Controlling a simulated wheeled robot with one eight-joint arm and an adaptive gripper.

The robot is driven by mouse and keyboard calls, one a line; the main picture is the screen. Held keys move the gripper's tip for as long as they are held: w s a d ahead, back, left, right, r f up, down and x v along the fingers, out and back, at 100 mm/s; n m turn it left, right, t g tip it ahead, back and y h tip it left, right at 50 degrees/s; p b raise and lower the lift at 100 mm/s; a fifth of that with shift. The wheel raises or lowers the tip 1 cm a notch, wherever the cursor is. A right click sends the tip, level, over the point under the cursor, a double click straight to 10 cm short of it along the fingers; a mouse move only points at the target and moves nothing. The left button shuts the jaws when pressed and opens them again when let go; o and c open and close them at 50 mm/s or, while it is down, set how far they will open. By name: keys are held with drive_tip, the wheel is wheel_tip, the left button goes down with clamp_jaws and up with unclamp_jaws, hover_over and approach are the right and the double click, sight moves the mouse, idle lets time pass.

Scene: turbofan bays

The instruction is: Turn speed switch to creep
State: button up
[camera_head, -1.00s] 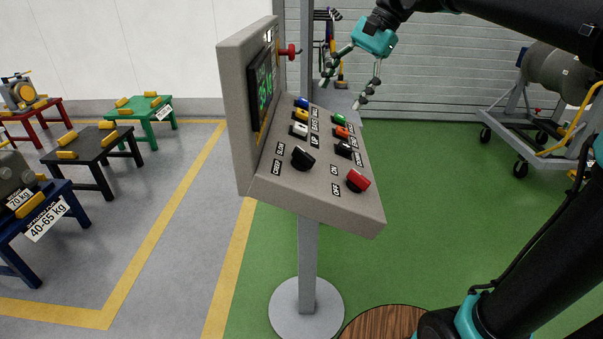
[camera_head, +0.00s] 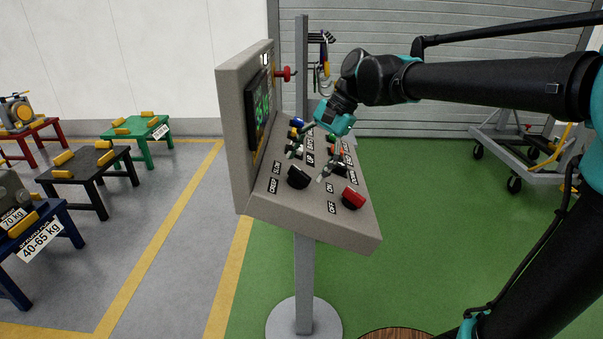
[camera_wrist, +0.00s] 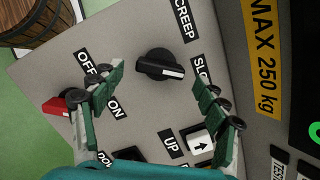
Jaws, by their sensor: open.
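The black speed switch (camera_head: 298,177) is a rotary knob on the sloped grey control panel (camera_head: 270,207), beside the labels CREEP and SLOW. In the wrist view the black knob (camera_wrist: 160,66) sits ahead of my fingertips, and its white mark points to the side of the SLOW label (camera_wrist: 199,76). The CREEP label (camera_wrist: 185,20) is at the top. My gripper (camera_head: 309,165) is open above the panel, just behind the knob. In the wrist view my gripper's fingers (camera_wrist: 158,82) stand apart on either side of the knob's line, apparently not touching it.
A red switch (camera_head: 353,197) with ON and OFF labels sits right of the knob. A white UP button (camera_wrist: 198,138) lies close to one finger. The upright display (camera_head: 258,107) borders the panel's left. Other coloured buttons are partly hidden behind my gripper.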

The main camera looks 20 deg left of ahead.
sight(302, 171)
drive_tip(key=shift+x, duration=1.6)
drive_tip(key=c, duration=1.2)
